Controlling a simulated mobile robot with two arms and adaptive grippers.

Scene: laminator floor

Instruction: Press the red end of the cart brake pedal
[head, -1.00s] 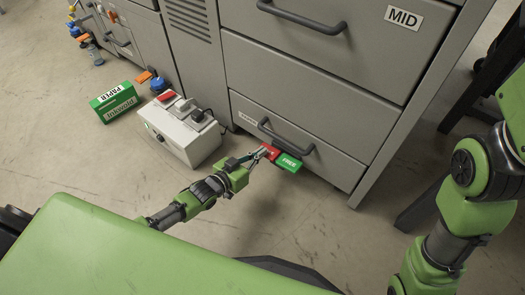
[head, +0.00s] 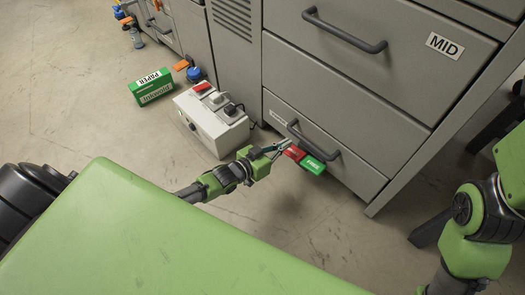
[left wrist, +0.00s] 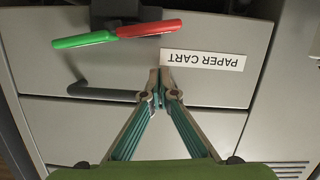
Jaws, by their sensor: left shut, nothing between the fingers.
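The cart brake pedal sits low at the front of the grey paper cart (head: 352,176). It has a red end (head: 294,153) on the left and a green end (head: 313,164) marked FREE on the right. In the left wrist view the red end (left wrist: 150,29) and green end (left wrist: 84,40) show near the top, upside down. My left gripper (head: 284,145) is shut and empty, with its tips close by the red end. In the left wrist view the fingertips (left wrist: 159,76) appear apart from the pedal, beside the PAPER CART label (left wrist: 202,60). My right gripper is out of view.
A dark drawer handle (head: 312,138) is just above the pedal; another handle (head: 345,34) is higher. A white box with switches (head: 211,121) stands left of my left gripper. A green paper box (head: 151,87) lies farther left.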

